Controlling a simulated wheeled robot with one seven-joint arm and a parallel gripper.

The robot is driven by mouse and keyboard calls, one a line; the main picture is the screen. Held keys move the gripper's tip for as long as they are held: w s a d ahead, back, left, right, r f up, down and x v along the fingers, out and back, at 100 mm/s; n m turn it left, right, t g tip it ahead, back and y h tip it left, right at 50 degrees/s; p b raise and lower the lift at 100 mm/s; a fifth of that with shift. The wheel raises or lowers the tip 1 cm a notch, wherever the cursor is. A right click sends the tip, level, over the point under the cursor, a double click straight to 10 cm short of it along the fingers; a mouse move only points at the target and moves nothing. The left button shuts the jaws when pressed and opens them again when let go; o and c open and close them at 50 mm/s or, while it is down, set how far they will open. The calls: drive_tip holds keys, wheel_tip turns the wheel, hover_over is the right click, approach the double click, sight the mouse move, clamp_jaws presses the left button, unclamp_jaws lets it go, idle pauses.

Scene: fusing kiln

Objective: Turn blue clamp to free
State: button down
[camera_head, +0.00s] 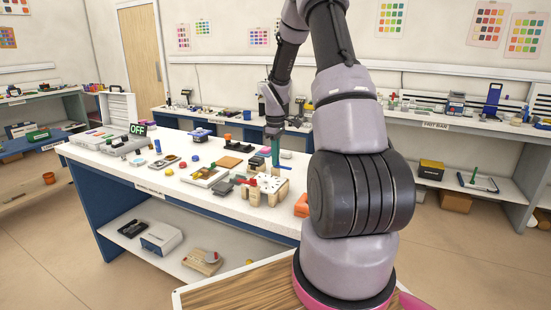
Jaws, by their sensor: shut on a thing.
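The blue clamp (286,168) shows as a small blue bar at the right rear edge of a fixture with a pale speckled top (268,183) and wooden sides. My gripper (275,158) points down from above at this bar, with a teal upright part at its end. It is shut on the blue clamp, as far as this small view shows. The gripper covers part of the clamp, so its exact turn angle cannot be told. A red piece (252,183) stands at the fixture's left side.
The white worktable (150,176) holds many small items left of the fixture, including a wooden tile (230,162) and a blue device (198,133). An OFF sign (138,129) stands at its far left. My arm hides the table's right end.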

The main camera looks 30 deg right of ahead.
drive_tip(key=c, duration=1)
unclamp_jaws()
wheel_tip(320, 180, up, 11)
drive_tip(key=shift+f, duration=0.1)
